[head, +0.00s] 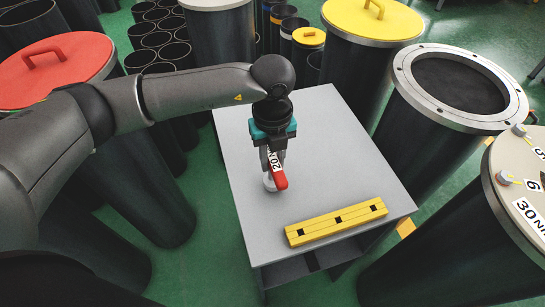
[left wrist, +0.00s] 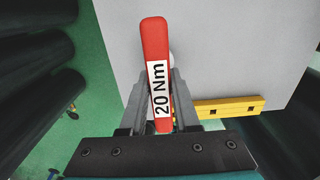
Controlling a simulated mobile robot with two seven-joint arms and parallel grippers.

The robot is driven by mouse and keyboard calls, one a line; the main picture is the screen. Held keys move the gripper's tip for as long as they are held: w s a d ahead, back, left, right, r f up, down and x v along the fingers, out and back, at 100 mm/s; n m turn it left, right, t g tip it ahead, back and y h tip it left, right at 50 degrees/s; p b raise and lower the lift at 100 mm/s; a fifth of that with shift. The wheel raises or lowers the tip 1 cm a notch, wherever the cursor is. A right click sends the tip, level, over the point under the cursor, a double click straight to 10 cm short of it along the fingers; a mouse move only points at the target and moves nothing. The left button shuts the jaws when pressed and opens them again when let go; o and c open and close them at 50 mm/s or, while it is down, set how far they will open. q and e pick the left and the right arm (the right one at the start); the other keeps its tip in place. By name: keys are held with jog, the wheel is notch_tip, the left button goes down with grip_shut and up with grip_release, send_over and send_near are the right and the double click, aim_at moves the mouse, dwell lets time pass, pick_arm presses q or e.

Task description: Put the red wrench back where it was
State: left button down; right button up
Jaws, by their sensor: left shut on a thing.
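The red wrench (head: 280,180) has a white label, which reads "20 Nm" in the left wrist view (left wrist: 155,50). My left gripper (head: 272,165) points down over the grey table and is shut on the red wrench. In the left wrist view the wrench sits between the two fingers (left wrist: 158,100). A small whitish round part (head: 269,183) shows beside the wrench, low over the table. I cannot tell whether the wrench touches the table. A yellow bar (head: 336,222) with several dark square holes lies on the table near its front edge. My right gripper is not in view.
The grey table (head: 330,130) is mostly bare. An open flanged cylinder (head: 400,75) stands to its right, and a lidded one with numbers (head: 515,200) at the lower right. Red-lidded (head: 85,50) and yellow-lidded (head: 345,20) cylinders stand left and behind.

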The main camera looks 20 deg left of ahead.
pick_arm(q)
jog(key=shift+f+b, duration=0.75)
jog(key=shift+f, duration=0.15)
jog(key=c, duration=0.6)
grip_release()
jog(key=shift+o, duration=0.2)
notch_tip(320, 180, up, 15)
jog(key=b, duration=0.1)
jog(key=shift+r, duration=0.2)
jog(key=shift+f, duration=0.1)
